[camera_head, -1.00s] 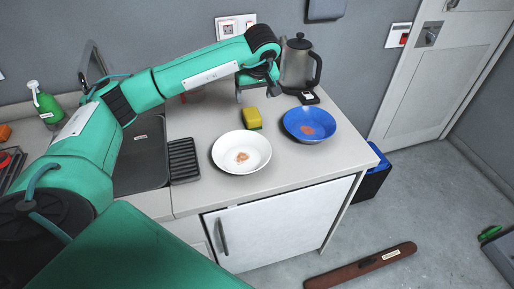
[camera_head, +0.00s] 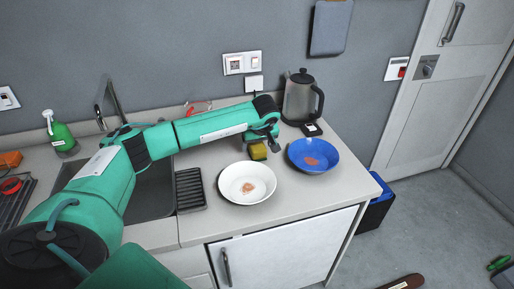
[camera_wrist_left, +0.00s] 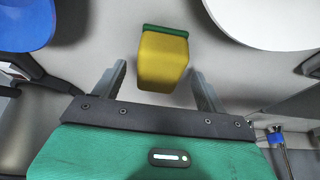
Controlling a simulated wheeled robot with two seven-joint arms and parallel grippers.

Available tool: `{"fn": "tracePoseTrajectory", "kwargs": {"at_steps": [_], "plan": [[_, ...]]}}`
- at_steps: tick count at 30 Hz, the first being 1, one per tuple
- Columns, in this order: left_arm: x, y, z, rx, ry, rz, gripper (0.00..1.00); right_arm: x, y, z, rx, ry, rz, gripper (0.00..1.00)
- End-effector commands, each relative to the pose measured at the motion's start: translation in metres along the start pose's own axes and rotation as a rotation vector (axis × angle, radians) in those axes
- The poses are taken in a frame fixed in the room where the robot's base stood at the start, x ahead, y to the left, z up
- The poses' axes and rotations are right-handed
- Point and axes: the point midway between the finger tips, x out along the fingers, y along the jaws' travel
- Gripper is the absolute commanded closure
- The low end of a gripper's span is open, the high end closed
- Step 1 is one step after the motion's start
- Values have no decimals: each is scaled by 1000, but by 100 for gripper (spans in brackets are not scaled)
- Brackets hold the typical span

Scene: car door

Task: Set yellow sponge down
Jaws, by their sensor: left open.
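The yellow sponge (camera_head: 257,151) with a green side rests on the counter behind the white plate. In the left wrist view the sponge (camera_wrist_left: 163,62) lies between and slightly beyond the fingertips, with a gap on each side. My left gripper (camera_head: 264,141) is low at the sponge and partly covers it in the head view. Its two fingers (camera_wrist_left: 160,72) are spread and hold nothing. My right gripper is not in view.
The white plate (camera_head: 232,194) with a reddish stain is in front of the sponge; a stained blue bowl (camera_head: 327,163) is to its right. A kettle (camera_head: 299,97) stands behind. A sink (camera_head: 150,194) and black rack (camera_head: 190,190) are left.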

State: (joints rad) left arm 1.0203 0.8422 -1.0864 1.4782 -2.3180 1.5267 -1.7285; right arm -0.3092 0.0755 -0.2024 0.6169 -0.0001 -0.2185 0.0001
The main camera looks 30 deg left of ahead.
Motion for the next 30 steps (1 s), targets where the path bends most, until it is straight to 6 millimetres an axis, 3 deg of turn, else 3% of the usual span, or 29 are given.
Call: {"fn": "tracePoseTrajectory", "kwargs": {"at_steps": [1, 6, 14, 21, 23, 30], "plan": [[5, 1, 0, 1, -3, -3, 25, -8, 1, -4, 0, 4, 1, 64], [25, 1, 0, -1, -1, 0, 25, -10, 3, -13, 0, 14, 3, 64], [28, 1, 0, 0, 0, 1, 25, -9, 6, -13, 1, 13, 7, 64], [27, 1, 0, 0, 0, 0, 73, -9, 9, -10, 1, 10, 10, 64], [27, 1, 0, 0, 0, 1, 77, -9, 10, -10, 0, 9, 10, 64], [26, 1, 0, 0, 0, 1, 77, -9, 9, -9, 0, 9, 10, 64]]}}
